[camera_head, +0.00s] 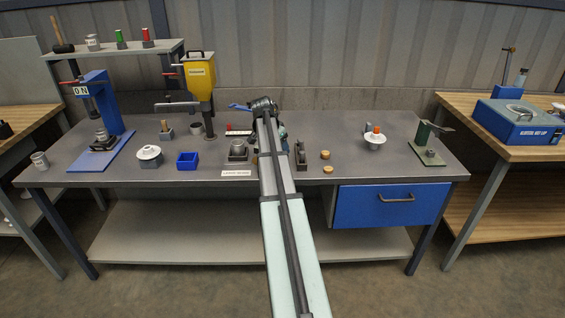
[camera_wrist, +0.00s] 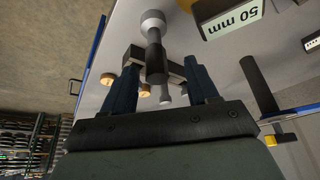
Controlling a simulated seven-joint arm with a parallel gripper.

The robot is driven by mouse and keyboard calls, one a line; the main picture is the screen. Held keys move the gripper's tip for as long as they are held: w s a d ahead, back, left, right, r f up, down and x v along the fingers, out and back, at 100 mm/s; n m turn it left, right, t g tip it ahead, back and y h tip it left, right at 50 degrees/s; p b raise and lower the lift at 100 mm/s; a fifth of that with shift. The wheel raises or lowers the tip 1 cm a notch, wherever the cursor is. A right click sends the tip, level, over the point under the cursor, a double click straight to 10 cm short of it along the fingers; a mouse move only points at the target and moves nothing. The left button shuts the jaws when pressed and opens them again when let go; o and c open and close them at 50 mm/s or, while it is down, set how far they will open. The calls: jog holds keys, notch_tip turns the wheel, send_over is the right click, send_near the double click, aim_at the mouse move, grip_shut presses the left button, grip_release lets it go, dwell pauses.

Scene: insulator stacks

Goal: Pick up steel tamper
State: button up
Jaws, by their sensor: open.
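My gripper (camera_wrist: 160,66) is open, with its two dark blue fingers apart in the wrist view. A piece with a pale steel knob and a dark shaft, which looks like the steel tamper (camera_wrist: 153,20), shows between and beyond the fingertips. A dark bracket or stand (camera_wrist: 134,56) lies across the same spot. I cannot tell whether the fingers touch either one. In the head view my arm covers the middle of the bench and hides the fingertips. A small dark stand (camera_head: 300,152) shows just right of the arm there.
Two wooden discs (camera_head: 325,155) lie right of the arm. A blue press (camera_head: 100,105) and yellow hopper (camera_head: 199,73) stand farther left. The bench (camera_head: 350,165) is clear before the green fixture (camera_head: 428,145).

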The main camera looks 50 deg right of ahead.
jog(key=shift+s+x, duration=0.15)
jog(key=shift+x, duration=1.4)
jog(key=shift+s+x, duration=0.1)
jog(key=shift+x, duration=1.5)
jog(key=shift+a, duration=0.1)
jog(key=shift+c, duration=0.2)
grip_shut()
